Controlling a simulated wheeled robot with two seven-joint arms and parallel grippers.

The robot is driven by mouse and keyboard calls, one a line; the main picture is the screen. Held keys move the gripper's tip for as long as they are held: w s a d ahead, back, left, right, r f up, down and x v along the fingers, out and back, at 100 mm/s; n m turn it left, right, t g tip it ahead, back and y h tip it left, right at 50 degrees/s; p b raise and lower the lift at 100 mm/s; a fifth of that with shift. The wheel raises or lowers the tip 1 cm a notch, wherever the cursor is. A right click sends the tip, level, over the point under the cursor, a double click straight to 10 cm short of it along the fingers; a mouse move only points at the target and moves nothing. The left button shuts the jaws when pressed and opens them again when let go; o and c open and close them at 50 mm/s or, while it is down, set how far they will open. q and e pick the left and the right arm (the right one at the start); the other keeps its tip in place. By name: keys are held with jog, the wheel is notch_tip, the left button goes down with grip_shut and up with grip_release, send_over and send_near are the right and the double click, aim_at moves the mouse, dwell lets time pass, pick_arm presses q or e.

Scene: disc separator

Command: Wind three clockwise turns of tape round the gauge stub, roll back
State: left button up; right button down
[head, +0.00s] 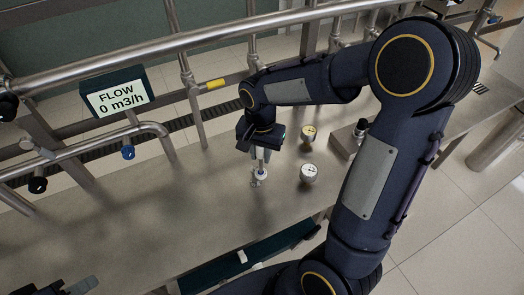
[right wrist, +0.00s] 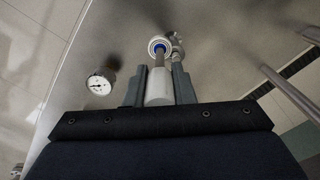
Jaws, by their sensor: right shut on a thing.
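My right gripper (head: 261,158) points down over the steel bench. In the right wrist view its two grey fingers (right wrist: 158,85) are shut on a white cylindrical handle (right wrist: 158,90). A thin grey rod runs from the handle to a white ring with a blue core (right wrist: 159,46), apparently the tape roll; it also shows under the gripper in the head view (head: 261,174). A small metal fitting, apparently the gauge stub (right wrist: 178,46), is right beside the ring; I cannot tell whether they touch or whether tape is on it. My left gripper (head: 76,288) is partly visible at bottom left.
Pipes (head: 190,85) and a flow display reading 0 m3/h (head: 118,98) line the back. A dark blue tray (head: 285,243) is below the front edge. The bench's left middle is clear.

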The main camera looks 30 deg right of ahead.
jog(key=shift+w+a, duration=0.2)
jog(key=shift+a, duration=0.7)
jog(key=shift+w+a, duration=0.6)
jog(key=shift+w, duration=0.15)
jog(key=shift+w+a, duration=0.1)
jog(key=shift+w, duration=0.8)
